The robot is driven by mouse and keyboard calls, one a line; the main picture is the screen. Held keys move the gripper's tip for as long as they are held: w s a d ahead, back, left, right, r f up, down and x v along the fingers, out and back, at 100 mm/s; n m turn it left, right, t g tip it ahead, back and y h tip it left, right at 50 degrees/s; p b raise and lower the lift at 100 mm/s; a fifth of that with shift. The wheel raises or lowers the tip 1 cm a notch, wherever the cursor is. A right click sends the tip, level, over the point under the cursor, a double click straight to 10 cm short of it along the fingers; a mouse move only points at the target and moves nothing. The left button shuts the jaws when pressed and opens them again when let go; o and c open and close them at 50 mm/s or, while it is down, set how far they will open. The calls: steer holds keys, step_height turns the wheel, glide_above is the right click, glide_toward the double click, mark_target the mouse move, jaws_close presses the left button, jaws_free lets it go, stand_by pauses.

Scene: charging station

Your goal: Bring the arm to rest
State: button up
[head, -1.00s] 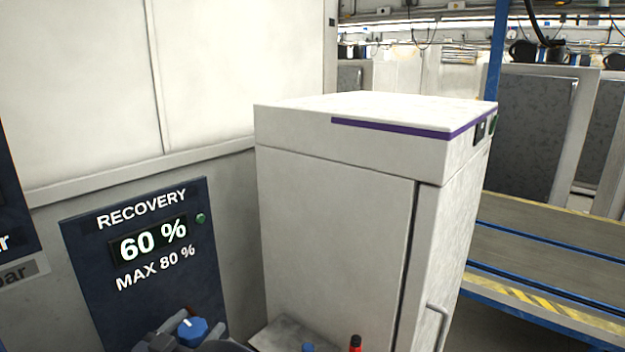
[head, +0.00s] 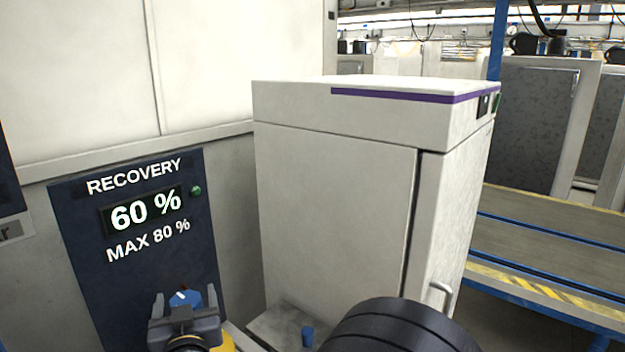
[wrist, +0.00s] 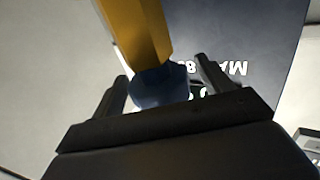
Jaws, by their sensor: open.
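My gripper (head: 185,306) is at the lower left of the head view, in front of the lower part of the dark RECOVERY panel (head: 75,250). Its two grey fingers are apart, with a blue knob (head: 183,296) with a white mark showing between and beyond them. In the wrist view, the fingers of my gripper (wrist: 162,72) stand on either side of the blue knob (wrist: 160,90). I cannot tell whether they touch it. A yellow bar (wrist: 137,30) runs up from the knob there. The panel display reads 60 %, with MAX 80 % below.
A pale cabinet (head: 330,200) with a handle stands right of the panel. A small blue cap (head: 307,336) shows on a grey ledge (head: 280,322) beside it. A dark rounded link of my arm covers the bottom middle. A platform with yellow-black striping (head: 540,295) lies at right.

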steer(key=shift+f+n+g+y+b, duration=0.1)
steer(key=shift+n+g+y+b, duration=0.7)
steer(key=shift+n+y, duration=0.5)
steer(key=shift+n+g+y, duration=0.6)
steer(key=shift+g+y, duration=0.1)
steer(key=shift+y, duration=0.6)
steer(key=shift+r+n+g+y+p, duration=0.25)
steer(key=shift+n+g+y+p, duration=1)
steer(key=shift+p, duration=0.8)
steer(key=shift+a+n+g+y+p, duration=0.1)
steer(key=shift+n+g+y+p, duration=0.35)
steer(key=shift+p, duration=0.35)
steer(key=shift+g+p, duration=0.35)
steer(key=shift+g, duration=0.05)
steer(key=shift+s+f+n+g+y+p, duration=0.1)
steer(key=shift+f+n+g+y+p, duration=0.05)
steer(key=shift+n+g+y+p, duration=0.3)
